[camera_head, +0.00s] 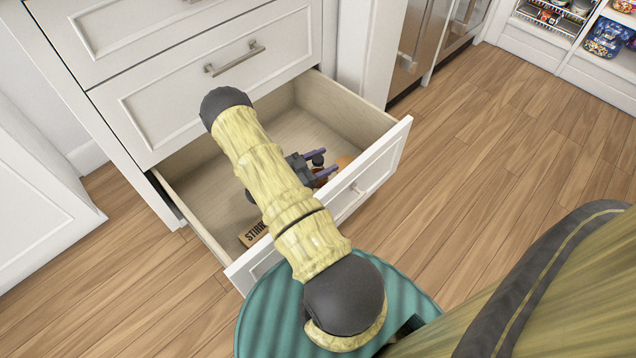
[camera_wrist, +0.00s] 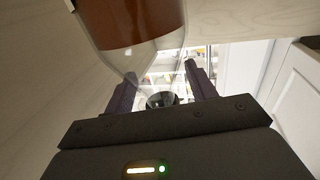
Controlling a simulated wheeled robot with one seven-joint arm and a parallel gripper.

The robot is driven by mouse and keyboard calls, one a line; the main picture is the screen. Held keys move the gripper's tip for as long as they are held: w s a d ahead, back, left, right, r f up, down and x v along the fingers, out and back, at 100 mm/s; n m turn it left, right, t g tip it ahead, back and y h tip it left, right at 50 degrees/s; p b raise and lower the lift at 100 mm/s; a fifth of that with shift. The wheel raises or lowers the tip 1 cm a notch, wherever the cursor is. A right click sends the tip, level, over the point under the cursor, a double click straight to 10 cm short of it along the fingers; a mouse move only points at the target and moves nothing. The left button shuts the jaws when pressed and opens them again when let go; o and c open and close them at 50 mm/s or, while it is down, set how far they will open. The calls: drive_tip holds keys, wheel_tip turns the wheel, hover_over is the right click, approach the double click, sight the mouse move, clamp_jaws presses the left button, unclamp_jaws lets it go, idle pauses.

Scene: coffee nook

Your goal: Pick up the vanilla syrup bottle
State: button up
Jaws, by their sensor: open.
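A bottle with a brown-red body and a dark cap (camera_head: 318,160) is inside the open drawer, partly hidden by my gripper. In the wrist view the bottle (camera_wrist: 130,22) fills the upper left, with a clear tapering neck and a black cap (camera_wrist: 162,100). No readable label shows, so I cannot tell its flavour. My gripper (camera_head: 326,163) is down in the drawer with its purple fingers apart, at the bottle's top. In the wrist view the cap and neck lie between the two fingers (camera_wrist: 163,88), with room visible on both sides.
The drawer (camera_head: 215,195) is pulled out, with pale wooden walls and a white front. A box marked "STIRR" (camera_head: 253,233) lies near its front left. A tan rounded thing (camera_head: 345,162) is just right of the bottle. My arm hides part of the drawer. Wooden floor (camera_head: 480,150) is clear to the right.

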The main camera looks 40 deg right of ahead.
drive_tip(key=shift+c, duration=0.5)
clamp_jaws()
idle(1.1)
